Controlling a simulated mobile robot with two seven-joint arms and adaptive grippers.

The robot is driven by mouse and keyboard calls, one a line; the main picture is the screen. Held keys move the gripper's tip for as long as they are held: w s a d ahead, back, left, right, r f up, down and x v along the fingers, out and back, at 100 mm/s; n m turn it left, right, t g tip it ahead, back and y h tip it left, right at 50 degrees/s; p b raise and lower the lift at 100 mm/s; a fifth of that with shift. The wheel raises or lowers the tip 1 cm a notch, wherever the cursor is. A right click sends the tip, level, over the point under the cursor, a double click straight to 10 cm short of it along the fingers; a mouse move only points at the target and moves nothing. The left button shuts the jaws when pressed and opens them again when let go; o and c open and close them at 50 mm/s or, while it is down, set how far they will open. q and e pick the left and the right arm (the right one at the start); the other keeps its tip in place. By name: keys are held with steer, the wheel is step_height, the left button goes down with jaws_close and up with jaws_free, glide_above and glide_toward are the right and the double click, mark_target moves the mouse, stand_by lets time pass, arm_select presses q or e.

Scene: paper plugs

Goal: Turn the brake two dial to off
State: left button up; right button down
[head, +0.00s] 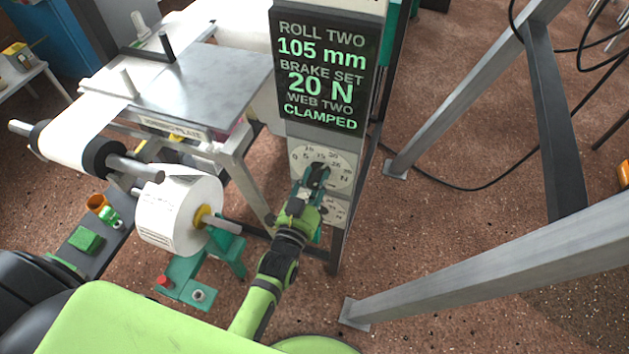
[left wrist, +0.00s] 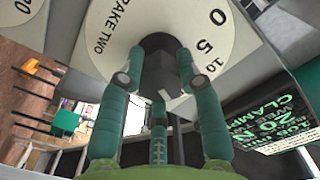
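The brake two dial is a round white plate (head: 337,164) with a scale in N, low on the front of the grey post. In the left wrist view the plate (left wrist: 118,38) reads BRAKE TWO, with 0, 5 and 10 at right. Its dark knob (left wrist: 162,75) stands out between my fingers. My left gripper (head: 318,172) is at the dial and hides part of it; in the left wrist view its teal fingers (left wrist: 158,62) close around both sides of the knob. The display (head: 318,75) above reads BRAKE SET 20 N and WEB TWO CLAMPED. My right gripper is not in view.
A second white dial (head: 335,211) sits just below, partly hidden by my left gripper. A paper roll (head: 170,213) on a spindle and a metal table (head: 205,85) stand to the left. Grey frame bars (head: 480,268) cross at right, with open floor between.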

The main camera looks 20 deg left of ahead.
arm_select(q)
steer(key=shift+f, duration=0.1)
steer(key=n+p, duration=0.2)
steer(key=n, duration=0.7)
steer(key=shift+f+n+p, duration=0.1)
steer(key=shift+n+p, duration=0.2)
steer(key=shift+p, duration=0.05)
steer(key=n, duration=0.5)
steer(key=shift+s+d+f, duration=0.1)
steer(key=n, duration=0.5)
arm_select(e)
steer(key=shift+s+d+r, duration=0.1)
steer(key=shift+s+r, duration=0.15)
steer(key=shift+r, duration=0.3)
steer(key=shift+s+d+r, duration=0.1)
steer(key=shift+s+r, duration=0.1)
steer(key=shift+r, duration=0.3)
arm_select(q)
steer(key=shift+d+n, duration=0.1)
steer(key=shift+n, duration=0.2)
steer(key=o, duration=1.2)
steer(key=shift+c, duration=0.2)
